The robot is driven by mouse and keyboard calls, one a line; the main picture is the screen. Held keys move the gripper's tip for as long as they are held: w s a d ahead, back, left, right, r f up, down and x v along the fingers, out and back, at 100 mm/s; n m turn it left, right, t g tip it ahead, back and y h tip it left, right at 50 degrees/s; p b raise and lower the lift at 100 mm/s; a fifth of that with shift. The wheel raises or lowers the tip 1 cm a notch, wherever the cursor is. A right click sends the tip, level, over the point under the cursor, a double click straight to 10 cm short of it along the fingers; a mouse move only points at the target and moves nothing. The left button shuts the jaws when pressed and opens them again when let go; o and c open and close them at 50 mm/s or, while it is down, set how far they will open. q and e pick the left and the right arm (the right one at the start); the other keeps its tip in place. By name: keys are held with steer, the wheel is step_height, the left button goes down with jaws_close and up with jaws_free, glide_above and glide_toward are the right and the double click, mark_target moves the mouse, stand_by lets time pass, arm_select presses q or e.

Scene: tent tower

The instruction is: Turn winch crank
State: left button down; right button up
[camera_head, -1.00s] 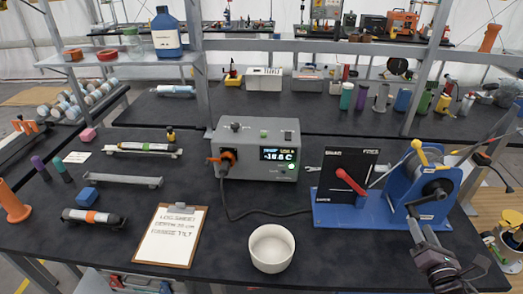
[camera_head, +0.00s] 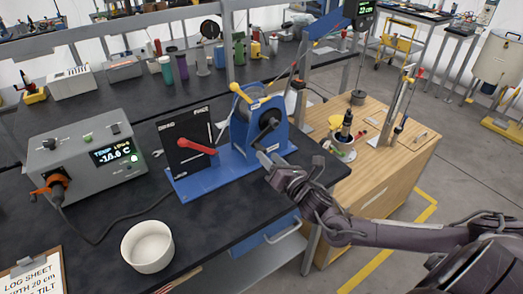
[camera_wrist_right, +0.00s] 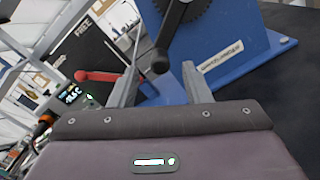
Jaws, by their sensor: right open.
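The blue winch (camera_head: 240,133) stands on a blue base plate at the bench's right end. Its black crank (camera_head: 267,123) is on the side facing me and slants down to the left. My right gripper (camera_head: 265,160) is open just below and in front of the crank. In the right wrist view, the crank's dark lower end (camera_wrist_right: 161,60) shows ahead of the gap between the spread fingers (camera_wrist_right: 160,85). I cannot tell whether they touch it. A yellow lever (camera_head: 240,92) is on top of the winch. My left gripper is out of view.
Left of the winch stands a black panel (camera_head: 180,134) with a red lever (camera_head: 200,147). A grey temperature unit (camera_head: 88,155) and white bowl (camera_head: 147,247) stand farther left. A wooden cabinet (camera_head: 375,150) with tools is to the right.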

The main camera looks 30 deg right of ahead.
mark_target(262, 150)
steer(key=w, duration=0.5)
steer(key=shift+a+p, duration=0.15)
steer(key=shift+p, duration=0.2)
steer(key=shift+s, duration=0.1)
steer(key=shift+c, duration=0.2)
jaws_close()
